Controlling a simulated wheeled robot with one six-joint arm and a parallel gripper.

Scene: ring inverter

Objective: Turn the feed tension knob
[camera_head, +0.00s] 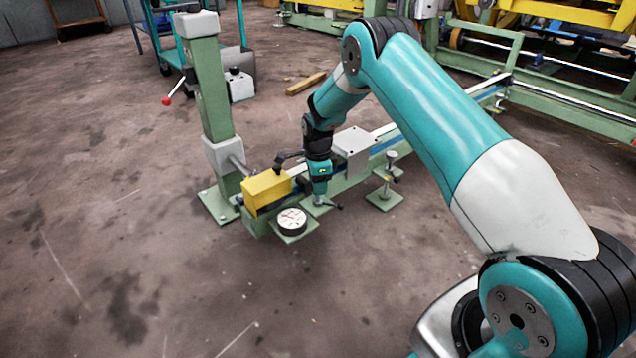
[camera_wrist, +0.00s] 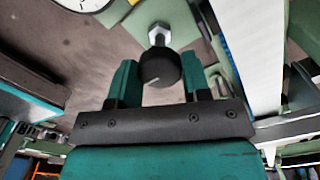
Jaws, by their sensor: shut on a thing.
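The black round knob (camera_wrist: 159,69) has a pale line on its face and sits in front of a silver hex nut (camera_wrist: 159,34). In the wrist view, my gripper (camera_wrist: 158,80) has one teal finger on each side of the knob, shut on it. In the head view, my gripper (camera_head: 320,190) points down at the front of the green machine rail, just right of the white round dial (camera_head: 291,220). The knob cannot be made out clearly there. Part of the dial (camera_wrist: 84,3) also shows at the top of the wrist view.
A yellow block (camera_head: 266,190) and a green post (camera_head: 211,95) with a red-tipped lever (camera_head: 167,101) stand left of my gripper. A grey box (camera_head: 354,141) is behind it on the rail, and a small stand (camera_head: 385,195) is to the right. The front-left floor is clear.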

